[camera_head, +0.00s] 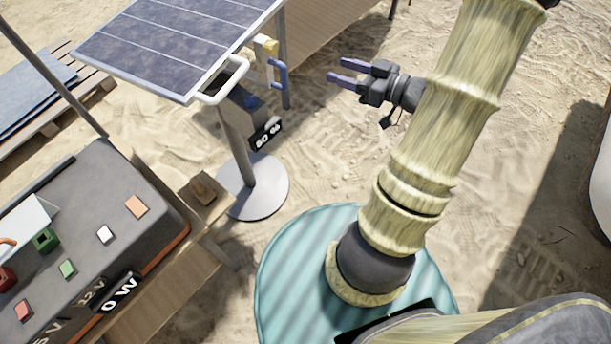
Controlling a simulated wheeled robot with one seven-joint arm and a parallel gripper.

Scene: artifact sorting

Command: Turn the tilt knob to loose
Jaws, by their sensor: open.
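A solar panel (185,40) stands tilted on a grey pole (238,150) with a round base (258,188). A white bar handle (228,82) sticks out at its near right edge. Beside it are a yellow block (266,44) and a blue handle (281,74) on a pale bracket. I cannot tell which of these is the tilt knob, or its setting. My gripper (337,71) is open and empty, with its fingers pointing left towards the blue handle and a gap between them.
A grey box with an "80 %" display (265,135) is by the pole. A grey console (95,205) with coloured buttons sits on a wooden table (160,295) at the lower left. A pallet (75,110) lies at the left. Open sand surrounds the pole's right side.

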